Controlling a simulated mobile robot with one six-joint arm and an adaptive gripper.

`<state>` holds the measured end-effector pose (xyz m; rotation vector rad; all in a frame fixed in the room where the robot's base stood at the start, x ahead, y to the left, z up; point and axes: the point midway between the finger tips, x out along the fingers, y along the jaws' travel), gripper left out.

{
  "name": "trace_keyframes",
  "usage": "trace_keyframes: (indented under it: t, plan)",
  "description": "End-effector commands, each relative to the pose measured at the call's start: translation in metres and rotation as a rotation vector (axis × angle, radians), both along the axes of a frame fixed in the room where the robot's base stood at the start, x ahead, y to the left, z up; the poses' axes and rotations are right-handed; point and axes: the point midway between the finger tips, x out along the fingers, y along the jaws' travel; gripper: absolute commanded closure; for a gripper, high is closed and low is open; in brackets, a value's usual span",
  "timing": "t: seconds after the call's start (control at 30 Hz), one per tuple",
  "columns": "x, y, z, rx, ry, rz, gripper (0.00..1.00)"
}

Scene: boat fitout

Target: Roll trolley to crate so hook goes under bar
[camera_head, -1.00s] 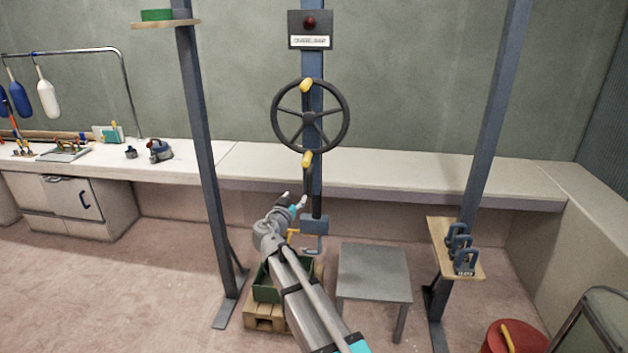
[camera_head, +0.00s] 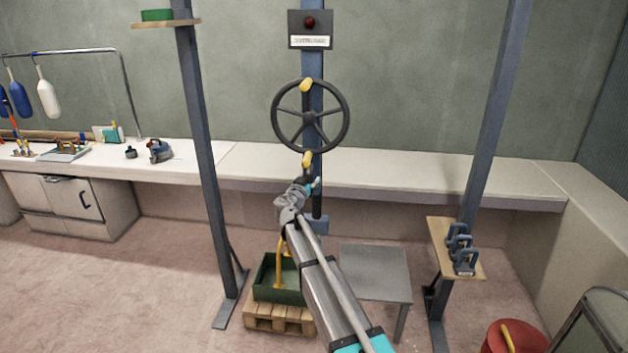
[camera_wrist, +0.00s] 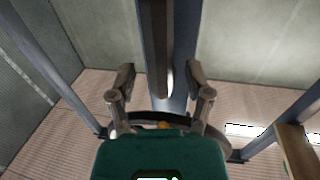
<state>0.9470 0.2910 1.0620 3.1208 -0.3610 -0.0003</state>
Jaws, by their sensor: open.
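The green crate (camera_head: 278,293) has an upright yellow bar (camera_head: 280,265) and sits on a wooden pallet on the floor, left of my arm. A blue block, perhaps the trolley (camera_head: 321,223), shows at the foot of the blue column, partly behind my arm. The hook below it is hidden by my arm. My gripper (camera_head: 308,184) is open, just below the handwheel's lower yellow knob. In the wrist view its two fingers (camera_wrist: 161,76) stand apart, with a dark upright bar (camera_wrist: 155,45) appearing between them; contact cannot be told.
The handwheel (camera_head: 344,131) is on the column under a red-lamp box (camera_head: 310,29). A grey table (camera_head: 374,258) stands right of the crate. Blue posts (camera_head: 204,150) flank the space. A shelf (camera_head: 437,235) holds several blue-grey shackle-like pieces. Floor at left is clear.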

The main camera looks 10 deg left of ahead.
Motion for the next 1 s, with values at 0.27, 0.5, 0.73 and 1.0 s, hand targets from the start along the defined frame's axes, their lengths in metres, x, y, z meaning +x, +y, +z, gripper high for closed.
trace_keyframes:
  t: [0.27,0.5,0.73,1.0]
  plan:
    - [0.007,-0.002,0.0,0.0,0.0,0.001,0.35]
    - [0.007,-0.002,0.0,0.0,0.0,0.0,0.44]
    - [0.007,-0.002,0.0,0.0,0.0,0.0,0.87]
    - [0.005,-0.021,0.0,0.0,0.0,-0.003,1.0]
